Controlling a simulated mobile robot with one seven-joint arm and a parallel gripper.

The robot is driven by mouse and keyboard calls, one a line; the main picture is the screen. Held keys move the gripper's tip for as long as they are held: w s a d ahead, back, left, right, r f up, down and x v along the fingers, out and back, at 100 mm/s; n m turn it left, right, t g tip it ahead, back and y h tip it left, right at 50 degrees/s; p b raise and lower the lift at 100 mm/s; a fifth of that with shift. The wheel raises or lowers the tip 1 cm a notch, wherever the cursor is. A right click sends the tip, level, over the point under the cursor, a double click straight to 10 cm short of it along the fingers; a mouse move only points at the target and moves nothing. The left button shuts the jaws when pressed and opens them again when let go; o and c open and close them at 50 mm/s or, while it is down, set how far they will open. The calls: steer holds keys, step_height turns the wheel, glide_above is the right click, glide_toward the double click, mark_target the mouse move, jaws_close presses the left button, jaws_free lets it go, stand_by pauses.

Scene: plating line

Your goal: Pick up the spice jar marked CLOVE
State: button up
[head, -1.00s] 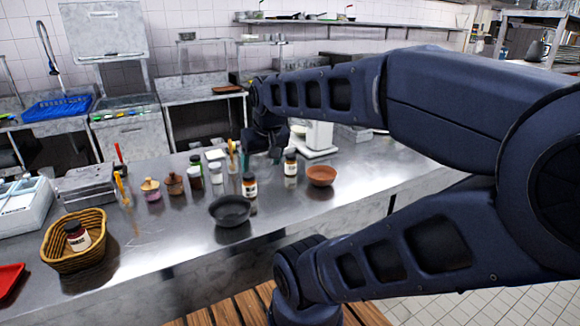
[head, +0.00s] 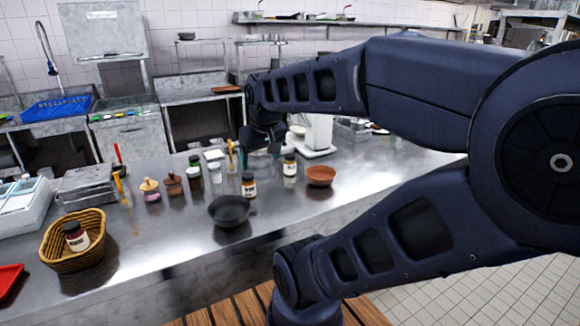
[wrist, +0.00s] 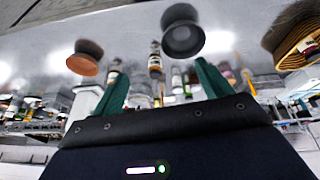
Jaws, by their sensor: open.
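Several spice jars with dark lids stand on the steel counter, and their labels are too small to read, so I cannot tell which is CLOVE. One labelled jar (head: 248,186) stands behind a dark bowl; it seems to show in the wrist view (wrist: 155,62), between the finger lines. Another jar (head: 290,166) stands left of an orange bowl. A third jar (head: 76,238) leans in a wicker basket. My gripper (wrist: 158,85) is open, its teal fingers apart with nothing between the tips. In the head view it is partly hidden, above the counter behind the jars.
Bare counter lies between basket and dark bowl.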

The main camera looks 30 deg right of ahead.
steer(key=w+d+n+h, duration=0.2)
steer(key=w+d+n, duration=0.35)
steer(key=w, duration=0.55)
steer(key=n+g+h, duration=0.1)
steer(key=n, duration=1.9)
glide_above(287, 157)
steer(key=s+a, duration=0.1)
step_height(287, 157, down, 17)
steer(key=shift+g, duration=0.3)
steer(key=x, duration=0.5)
steer(key=shift+s+a+f, duration=0.1)
steer(key=shift+a, duration=0.1)
steer(key=shift+d+x, duration=0.1)
steer(key=shift+x, duration=1.25)
steer(key=shift+d+x, duration=0.15)
steer(key=shift+x, duration=1.25)
steer(key=shift+s, duration=0.2)
steer(key=c, duration=1.2)
